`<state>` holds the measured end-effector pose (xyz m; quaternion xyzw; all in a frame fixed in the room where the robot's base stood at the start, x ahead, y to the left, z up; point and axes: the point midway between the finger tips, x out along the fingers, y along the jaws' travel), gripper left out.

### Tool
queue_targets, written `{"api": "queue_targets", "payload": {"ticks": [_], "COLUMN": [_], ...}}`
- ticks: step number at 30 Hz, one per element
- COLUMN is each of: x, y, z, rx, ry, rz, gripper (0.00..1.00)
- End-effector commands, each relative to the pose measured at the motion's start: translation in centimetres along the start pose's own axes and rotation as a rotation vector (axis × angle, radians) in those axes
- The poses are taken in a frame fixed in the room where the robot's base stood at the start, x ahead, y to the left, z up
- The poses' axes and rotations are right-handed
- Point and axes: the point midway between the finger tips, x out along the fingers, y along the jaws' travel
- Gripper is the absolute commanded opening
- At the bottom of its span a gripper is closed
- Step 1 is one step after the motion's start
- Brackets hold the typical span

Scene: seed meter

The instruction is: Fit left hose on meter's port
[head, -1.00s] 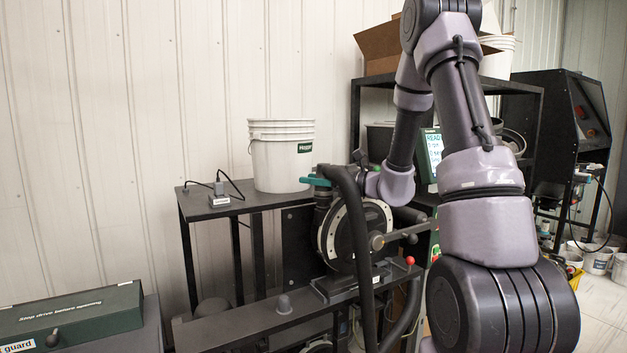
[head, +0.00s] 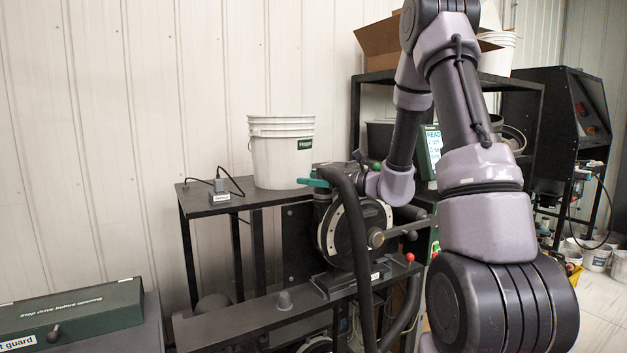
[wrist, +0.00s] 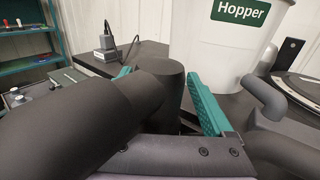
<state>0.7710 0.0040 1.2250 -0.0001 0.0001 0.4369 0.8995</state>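The left hose (head: 357,240) is thick and black; it arches up and hangs down in front of the meter (head: 330,238), a dark round housing with a pale metal rim. My gripper (head: 314,182) has teal fingers and is at the hose's upper left end, beside the top left of the meter. In the wrist view, my gripper (wrist: 165,88) has a finger on each side of the hose's dark end cuff (wrist: 170,78) and appears shut on it. The hose (wrist: 80,115) fills the left foreground. The meter's port is not clearly visible; I cannot tell whether the cuff touches it.
A white hopper bucket (head: 282,155) stands on a black table (head: 215,203) behind, near a small grey plug box (head: 220,193). A dark bent pipe (wrist: 265,97) shows right of the fingers. A green box (head: 75,318) is at lower left. A red-knobbed lever (head: 410,257) stands at the meter's right.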

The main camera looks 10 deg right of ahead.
Motion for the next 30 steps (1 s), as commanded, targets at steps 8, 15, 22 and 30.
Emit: {"api": "queue_targets", "payload": {"ticks": [8, 15, 22, 30], "x": [-3.6, -8.4, -10.6, -10.8], "y": [-0.2, -0.1, 0.0, 0.0], "z": [0.0, 0.0, 0.0, 0.0], "rx": [0.002, 0.0, 0.0, 0.0], "ry": [0.0, -0.001, 0.0, -0.001], "rz": [-0.006, -0.006, -0.001, -0.001], "gripper": [0.87, 0.87, 0.87, 0.87]}}
